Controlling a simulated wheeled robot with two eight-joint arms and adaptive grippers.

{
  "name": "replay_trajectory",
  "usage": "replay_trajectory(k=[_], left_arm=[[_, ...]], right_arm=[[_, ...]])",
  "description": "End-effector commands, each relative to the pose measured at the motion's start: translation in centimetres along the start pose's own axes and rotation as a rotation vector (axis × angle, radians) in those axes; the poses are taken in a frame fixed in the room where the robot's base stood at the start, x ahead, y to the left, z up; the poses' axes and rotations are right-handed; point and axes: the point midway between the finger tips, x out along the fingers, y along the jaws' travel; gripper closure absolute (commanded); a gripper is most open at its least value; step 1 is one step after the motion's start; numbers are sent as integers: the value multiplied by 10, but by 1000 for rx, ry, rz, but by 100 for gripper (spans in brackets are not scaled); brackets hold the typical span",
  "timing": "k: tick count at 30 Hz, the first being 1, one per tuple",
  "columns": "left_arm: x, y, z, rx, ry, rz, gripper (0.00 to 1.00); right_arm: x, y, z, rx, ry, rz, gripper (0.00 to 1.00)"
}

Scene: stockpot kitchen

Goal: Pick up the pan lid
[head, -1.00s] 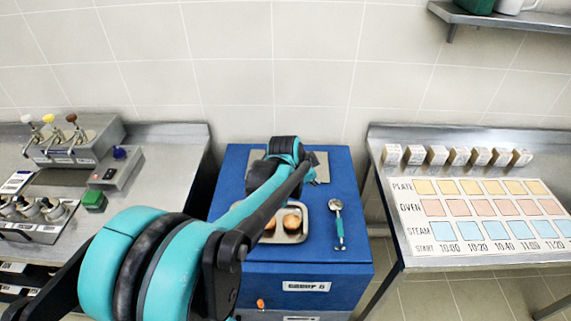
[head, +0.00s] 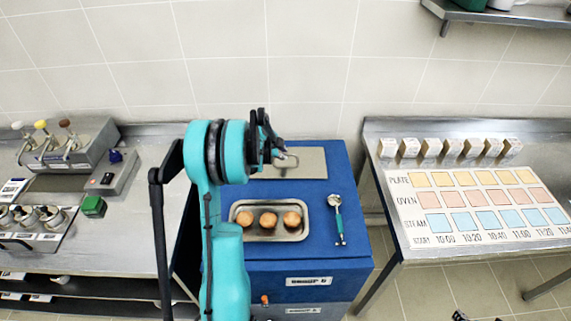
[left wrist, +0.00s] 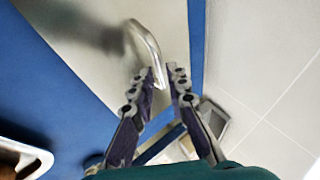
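The pan lid (head: 312,164) is a flat grey metal plate lying on the back of the blue cabinet, partly hidden by my left arm. Its raised bar handle (left wrist: 146,44) shows in the left wrist view. My left gripper (head: 278,154) is over the lid's left part, by the handle. In the left wrist view its two fingers (left wrist: 161,72) are apart, with the near end of the handle showing between the tips. I cannot tell whether they touch it. Small dark parts at the head view's bottom right edge may be my right gripper; its state is unclear.
A metal tray (head: 233,211) with three brown buns is in front of the lid. A scoop with a teal handle (head: 338,225) lies to its right. Side counters flank the blue cabinet (head: 350,262); the right one holds a schedule board (head: 482,233) and several small blocks.

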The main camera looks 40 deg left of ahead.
Motion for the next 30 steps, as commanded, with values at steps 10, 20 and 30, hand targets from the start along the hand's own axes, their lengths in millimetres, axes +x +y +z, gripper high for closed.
replay_trajectory(k=[10, 20, 30], left_arm=[[41, 0, 1, 0, 0, 0, 85], [40, 0, 1, -1, 0, 0, 100], [36, -3, -1, -1, 0, 0, 100]], right_arm=[[12, 0, 9, 0, 0, 0, 60], [12, 0, 8, 0, 0, 0, 60], [10, 0, 7, 0, 0, 0, 60]])
